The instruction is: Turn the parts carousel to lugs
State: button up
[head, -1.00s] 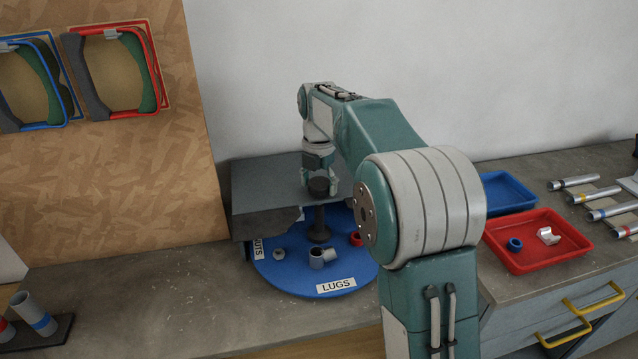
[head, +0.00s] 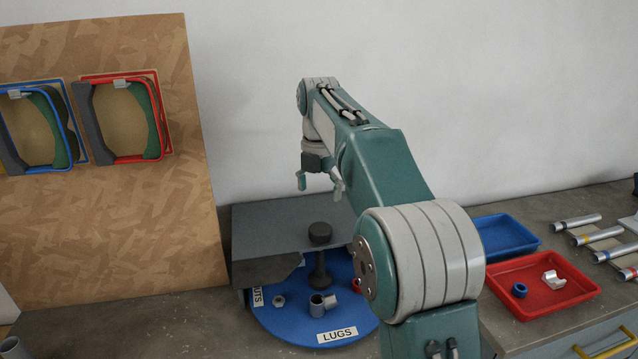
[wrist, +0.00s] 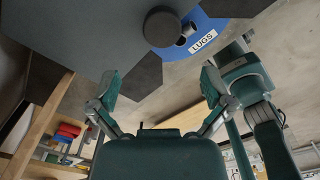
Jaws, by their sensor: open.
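The parts carousel (head: 290,322) is a blue round disc on the bench, partly under a grey cover (head: 270,222). Its LUGS label (head: 337,335) faces the front, and another label, partly hidden, shows at its left edge. A dark knob (head: 319,233) on a post stands up from it, with grey fittings beside the post. My gripper (head: 320,183) is open and empty above the knob, apart from it. In the wrist view my open fingers (wrist: 158,92) frame bare space, with the knob (wrist: 162,27) and LUGS label (wrist: 202,41) beyond.
A blue tray (head: 505,240) and a red tray (head: 560,308) holding a blue ring and a silver piece are at the right. Several tubes (head: 600,236) lie beyond them. A board with frames (head: 110,220) stands at the left.

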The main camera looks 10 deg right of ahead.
notch_tip(320, 180, up, 2)
jog(key=shift+r, duration=0.1)
dwell(0.4)
jog(key=s+r+m+t, duration=0.1)
jog(key=s+m+t, duration=0.2)
jog(key=s+m, duration=1.15)
jog(key=s+f+m+t, duration=0.1)
jog(key=s+f+m, duration=0.4)
jog(key=s, duration=0.3)
jog(key=s+f+m+t, duration=0.1)
jog(key=s+f+m, duration=0.5)
jog(key=s, duration=0.3)
jog(key=shift+s+m+t, duration=0.3)
jog(key=shift+m, duration=0.55)
jog(key=shift+f, duration=0.1)
